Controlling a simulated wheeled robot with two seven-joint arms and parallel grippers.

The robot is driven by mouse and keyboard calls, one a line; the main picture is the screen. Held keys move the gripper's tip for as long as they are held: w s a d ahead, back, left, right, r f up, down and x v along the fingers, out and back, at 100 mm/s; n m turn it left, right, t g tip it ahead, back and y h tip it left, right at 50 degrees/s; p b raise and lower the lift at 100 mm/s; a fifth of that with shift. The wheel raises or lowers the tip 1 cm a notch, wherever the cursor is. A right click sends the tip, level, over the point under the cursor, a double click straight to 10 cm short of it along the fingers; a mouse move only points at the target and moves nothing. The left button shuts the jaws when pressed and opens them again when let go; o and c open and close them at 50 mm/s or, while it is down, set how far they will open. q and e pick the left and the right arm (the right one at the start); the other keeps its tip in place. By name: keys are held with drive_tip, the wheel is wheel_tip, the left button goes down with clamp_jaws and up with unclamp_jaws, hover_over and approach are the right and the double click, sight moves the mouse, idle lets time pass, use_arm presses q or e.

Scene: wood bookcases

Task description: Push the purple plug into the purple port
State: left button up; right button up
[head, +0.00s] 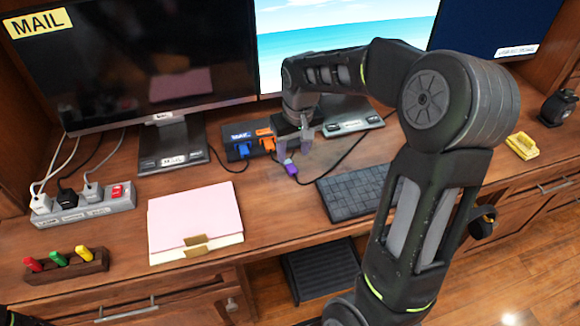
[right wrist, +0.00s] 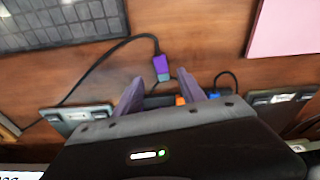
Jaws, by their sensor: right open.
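The purple plug (head: 291,169) lies on the desk in front of the dark port box (head: 236,151), with a black cable running from it. In the right wrist view the plug (right wrist: 161,65) shows just beyond the fingertips, its grey end toward the box. My right gripper (head: 292,153) is open above the desk beside the box; the wrist view shows its two fingers (right wrist: 160,88) apart with nothing between them. A blue plug (head: 243,150) and an orange plug (head: 267,142) sit at the box. The purple port is not visible; my gripper covers that end. My left gripper is not in view.
A keyboard (head: 355,190) lies right of the plug, and a pink folder (head: 194,222) lies to the left. Monitor stands (head: 173,143) rise behind. A power strip (head: 85,207) and a block with coloured pegs (head: 66,264) are at far left.

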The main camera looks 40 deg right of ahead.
sight(290, 166)
drive_tip(key=f, duration=0.2)
drive_tip(key=w+f, duration=0.1)
drive_tip(key=f, duration=0.2)
drive_tip(key=shift+f, duration=0.1)
drive_tip(key=shift+c, duration=0.2)
idle(0.4)
clamp_jaws()
idle(0.4)
